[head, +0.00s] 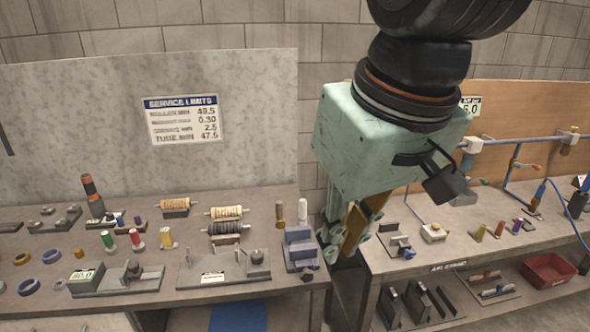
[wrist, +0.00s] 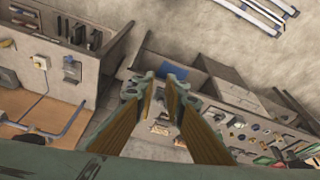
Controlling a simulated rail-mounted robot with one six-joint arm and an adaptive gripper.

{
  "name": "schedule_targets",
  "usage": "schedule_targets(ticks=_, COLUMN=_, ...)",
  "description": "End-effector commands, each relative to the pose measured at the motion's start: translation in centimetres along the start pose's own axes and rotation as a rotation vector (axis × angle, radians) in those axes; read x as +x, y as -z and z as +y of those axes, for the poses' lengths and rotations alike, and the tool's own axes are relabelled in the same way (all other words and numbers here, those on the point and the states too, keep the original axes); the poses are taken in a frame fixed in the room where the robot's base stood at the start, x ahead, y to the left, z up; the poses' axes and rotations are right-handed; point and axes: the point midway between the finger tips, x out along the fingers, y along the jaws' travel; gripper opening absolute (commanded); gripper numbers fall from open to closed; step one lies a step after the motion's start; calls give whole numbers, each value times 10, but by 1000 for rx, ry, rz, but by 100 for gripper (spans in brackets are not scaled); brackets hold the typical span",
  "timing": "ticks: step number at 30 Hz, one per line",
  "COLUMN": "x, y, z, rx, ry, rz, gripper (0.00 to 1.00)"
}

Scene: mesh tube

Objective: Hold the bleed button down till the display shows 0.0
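A display (head: 470,106), partly hidden behind my gripper's body, stands on the right bench's back board and reads about 6.0. A small white box with an orange-yellow button (head: 433,232) sits on the right bench; I cannot tell for sure that it is the bleed button. A similar white box (wrist: 40,62) shows at the left in the wrist view. My gripper (head: 337,243) points down near the gap between the two benches, left of the button box and apart from it. In the wrist view its two fingers (wrist: 160,78) stand apart with nothing between them.
The left bench (head: 150,296) holds rings, coils, gauges and another display (head: 86,278) reading about 80.0. Blue piping (head: 520,140) runs along the right bench's back board. A red bin (head: 548,270) sits at its lower right. Black holders (head: 415,303) stand on the shelf below.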

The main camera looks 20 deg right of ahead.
Motion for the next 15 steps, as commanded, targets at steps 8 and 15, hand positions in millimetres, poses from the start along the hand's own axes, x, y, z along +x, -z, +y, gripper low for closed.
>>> schedule_targets(ticks=8, x=-1, y=37, z=18, rx=15, ry=-13, rz=-22, gripper=0)
schedule_targets(ticks=15, x=0, y=67, z=35, rx=25, ry=-24, rz=-39, gripper=0)
